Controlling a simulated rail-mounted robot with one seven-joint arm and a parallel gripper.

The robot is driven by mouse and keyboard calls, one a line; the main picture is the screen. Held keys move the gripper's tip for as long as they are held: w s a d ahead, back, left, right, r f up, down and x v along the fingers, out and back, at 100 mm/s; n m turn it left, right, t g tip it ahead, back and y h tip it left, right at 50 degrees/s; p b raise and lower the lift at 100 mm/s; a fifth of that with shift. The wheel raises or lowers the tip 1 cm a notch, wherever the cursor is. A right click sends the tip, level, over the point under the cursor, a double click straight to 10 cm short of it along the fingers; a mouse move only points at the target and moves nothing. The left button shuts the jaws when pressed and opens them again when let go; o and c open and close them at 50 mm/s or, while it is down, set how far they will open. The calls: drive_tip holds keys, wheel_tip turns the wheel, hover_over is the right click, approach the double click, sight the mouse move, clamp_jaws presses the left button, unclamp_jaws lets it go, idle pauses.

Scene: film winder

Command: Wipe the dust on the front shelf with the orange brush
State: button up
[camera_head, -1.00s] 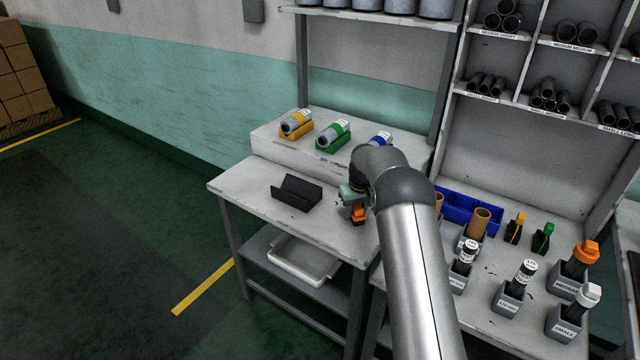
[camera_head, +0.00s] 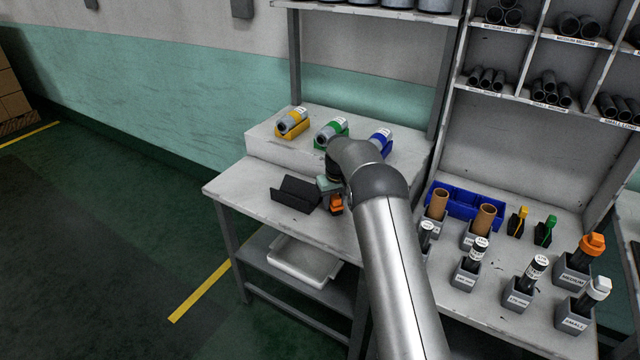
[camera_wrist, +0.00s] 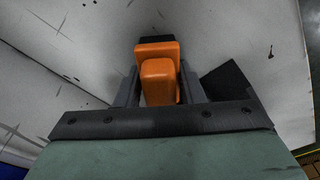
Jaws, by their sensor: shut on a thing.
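My gripper (camera_wrist: 158,92) is shut on the orange brush (camera_wrist: 157,65), whose orange handle sits between the two dark fingers in the wrist view. The orange brush also shows in the head view (camera_head: 336,205), low over the front shelf (camera_head: 236,184), just right of the black holder. I cannot tell whether its bristles touch the surface. The front shelf is pale, with small dark specks and scratches in the wrist view; I cannot tell which of these are dust. My arm hides part of the shelf's right side.
A black V-shaped holder (camera_head: 295,195) stands on the front shelf. Behind, a raised step (camera_head: 285,150) carries film rolls in yellow (camera_head: 292,125), green (camera_head: 331,133) and blue (camera_head: 380,141) holders. A white tray (camera_head: 300,262) lies below. Bins and labelled holders crowd the right table.

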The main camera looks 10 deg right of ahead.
drive_tip(key=shift+w+a+f, duration=0.1)
drive_tip(key=shift+w+a, duration=0.15)
drive_tip(key=shift+a, duration=0.1)
wheel_tip(320, 180, up, 4)
drive_tip(key=shift+f+p, duration=0.1)
drive_tip(key=shift+p, duration=0.6)
drive_tip(key=shift+r+p, duration=1.3)
drive_tip(key=shift+r, duration=1)
